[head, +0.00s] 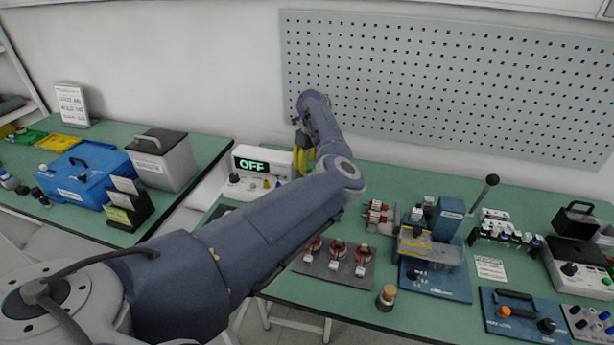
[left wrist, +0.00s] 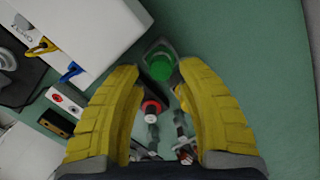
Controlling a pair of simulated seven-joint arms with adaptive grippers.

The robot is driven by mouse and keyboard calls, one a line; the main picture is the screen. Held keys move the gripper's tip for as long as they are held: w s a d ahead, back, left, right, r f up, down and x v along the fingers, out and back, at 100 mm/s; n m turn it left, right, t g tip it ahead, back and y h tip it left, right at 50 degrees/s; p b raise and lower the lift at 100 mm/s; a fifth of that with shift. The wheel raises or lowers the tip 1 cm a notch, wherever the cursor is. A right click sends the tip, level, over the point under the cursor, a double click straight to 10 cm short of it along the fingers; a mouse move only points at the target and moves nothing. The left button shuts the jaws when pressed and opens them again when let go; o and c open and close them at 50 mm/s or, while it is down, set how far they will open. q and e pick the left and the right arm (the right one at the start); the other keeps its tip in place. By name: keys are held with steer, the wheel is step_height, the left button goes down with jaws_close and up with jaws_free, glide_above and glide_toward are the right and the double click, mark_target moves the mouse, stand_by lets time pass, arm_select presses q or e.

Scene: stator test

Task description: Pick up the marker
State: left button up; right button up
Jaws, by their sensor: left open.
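I cannot pick out a marker with certainty. In the left wrist view, a green round-topped thing (left wrist: 160,66) sits in a dark grey holder just beyond my left fingertips. A thing with a red ring and pale centre (left wrist: 151,108) shows between the fingers, with small grey and dark parts below it. Any of these may be the marker or its stand. My left gripper (left wrist: 160,82) has its yellow fingers apart, with nothing clearly held. In the head view, the left gripper (head: 304,159) points down beside the white OFF-display box, partly hidden by my arm. My right gripper is not seen.
A pegboard (head: 440,75) rises behind. Copper-wound parts on a dark plate (head: 312,268), a corked jar (head: 386,297) and a blue-based fixture (head: 440,285) occupy the bench to the right.

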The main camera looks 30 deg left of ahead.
mark_target(307, 168)
arm_select(q)
steer(key=shift+w+a+f, duration=0.1)
steer(key=shift+a+f, duration=0.05)
steer(key=shift+f, duration=0.9)
steer(key=shift+w+a+f, duration=0.1)
steer(key=shift+f, duration=0.95)
jaws_close()
